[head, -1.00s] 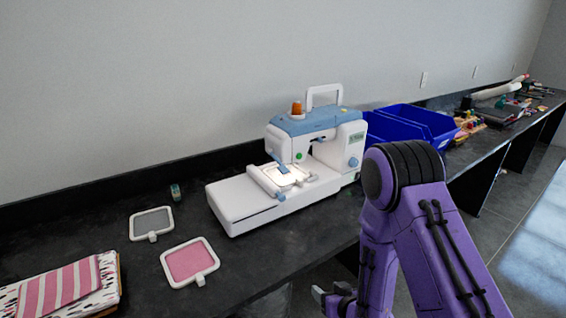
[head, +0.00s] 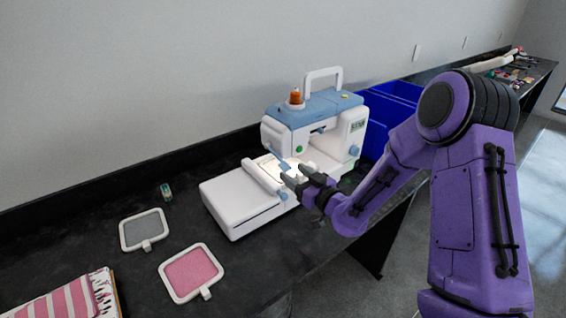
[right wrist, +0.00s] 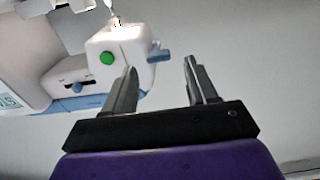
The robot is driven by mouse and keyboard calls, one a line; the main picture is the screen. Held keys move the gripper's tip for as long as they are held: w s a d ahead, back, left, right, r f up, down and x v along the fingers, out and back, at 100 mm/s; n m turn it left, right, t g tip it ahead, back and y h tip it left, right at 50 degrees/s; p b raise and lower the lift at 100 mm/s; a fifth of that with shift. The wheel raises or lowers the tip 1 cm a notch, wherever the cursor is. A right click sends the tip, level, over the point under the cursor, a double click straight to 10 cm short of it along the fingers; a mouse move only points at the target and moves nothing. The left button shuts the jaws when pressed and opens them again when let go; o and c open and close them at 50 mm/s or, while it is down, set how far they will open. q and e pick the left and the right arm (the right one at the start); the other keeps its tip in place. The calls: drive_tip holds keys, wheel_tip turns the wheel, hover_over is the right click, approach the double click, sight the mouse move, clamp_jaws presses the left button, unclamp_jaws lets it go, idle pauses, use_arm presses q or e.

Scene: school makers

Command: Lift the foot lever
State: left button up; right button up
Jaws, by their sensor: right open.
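The white and blue sewing machine (head: 325,108) stands on the dark counter. Its small blue foot lever (head: 284,165) is at the left side of the sewing head, by the needle area. In the right wrist view the machine appears upside down, and a blue tab that looks like the foot lever (right wrist: 159,56) sticks out beside the green button, in line with the gap between the fingers. My right gripper (head: 294,175) is open and empty, just in front of the needle area; contact with the lever cannot be told. My left gripper is not in view.
A white embroidery frame arm (head: 264,178) lies just left of my fingers. Grey (head: 144,230) and pink (head: 191,272) hoops, a small spool (head: 166,191) and striped cloth (head: 62,303) lie left. Blue bins (head: 376,120) stand behind my right arm.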

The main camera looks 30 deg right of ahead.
sight(288, 168)
drive_tip(key=w, duration=0.4)
drive_tip(key=shift+w+f+p, duration=0.1)
drive_tip(key=shift+w+p, duration=0.3)
drive_tip(key=shift+w+a, duration=0.15)
drive_tip(key=shift+w, duration=0.05)
drive_tip(key=shift+c, duration=0.3)
